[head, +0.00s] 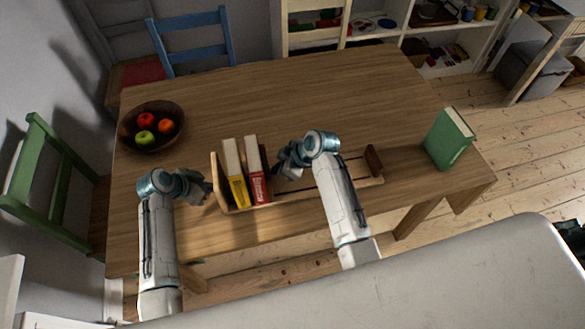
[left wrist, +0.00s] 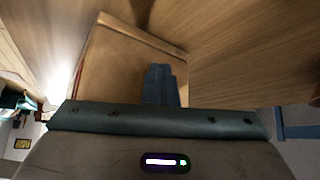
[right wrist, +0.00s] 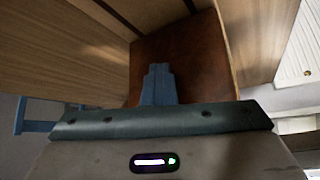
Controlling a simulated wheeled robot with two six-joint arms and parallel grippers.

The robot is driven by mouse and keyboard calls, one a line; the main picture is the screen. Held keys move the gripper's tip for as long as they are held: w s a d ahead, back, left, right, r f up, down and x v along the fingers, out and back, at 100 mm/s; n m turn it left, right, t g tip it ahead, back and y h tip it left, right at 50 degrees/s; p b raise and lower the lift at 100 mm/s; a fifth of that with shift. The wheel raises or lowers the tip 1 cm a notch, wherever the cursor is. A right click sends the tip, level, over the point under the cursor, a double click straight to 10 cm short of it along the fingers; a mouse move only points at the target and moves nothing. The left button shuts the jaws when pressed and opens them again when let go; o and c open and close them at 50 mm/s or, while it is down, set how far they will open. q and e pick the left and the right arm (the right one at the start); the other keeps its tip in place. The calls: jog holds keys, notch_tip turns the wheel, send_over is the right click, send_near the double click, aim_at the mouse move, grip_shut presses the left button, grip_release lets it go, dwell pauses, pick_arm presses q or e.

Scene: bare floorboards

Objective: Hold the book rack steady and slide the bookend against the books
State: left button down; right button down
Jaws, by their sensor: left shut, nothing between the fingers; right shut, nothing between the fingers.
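The wooden book rack (head: 228,209) lies along the table's near side, its light end panel (head: 216,182) at left. A yellow book (head: 237,188) and a red book (head: 256,185) stand upright beside that panel. A dark brown upright block (head: 374,160), apparently the bookend, stands at the rack's right end, apart from the books. My left gripper (head: 207,188) is shut and empty, pointing at the end panel, which fills part of the left wrist view (left wrist: 125,70). My right gripper (head: 277,167) is shut and empty just right of the red book. It faces a reddish-brown surface; I cannot tell whether it touches.
A bowl (head: 124,132) of fruit stands at the table's left. A green book (head: 447,140) stands upright at the right. The table's middle and back (head: 290,95) are clear. A green chair (head: 50,190) and a blue chair (head: 192,40) stand by the table.

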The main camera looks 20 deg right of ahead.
aim_at(267, 170)
pick_arm(q)
jog(key=shift+d, duration=0.1)
pick_arm(e)
jog(key=shift+a, duration=0.4)
jog(key=shift+w+a, duration=0.1)
jog(key=shift+a, duration=1.65)
jog(key=shift+a, duration=0.15)
dwell(0.4)
jog(key=shift+d, duration=2.05)
notch_tip(267, 170, up, 12)
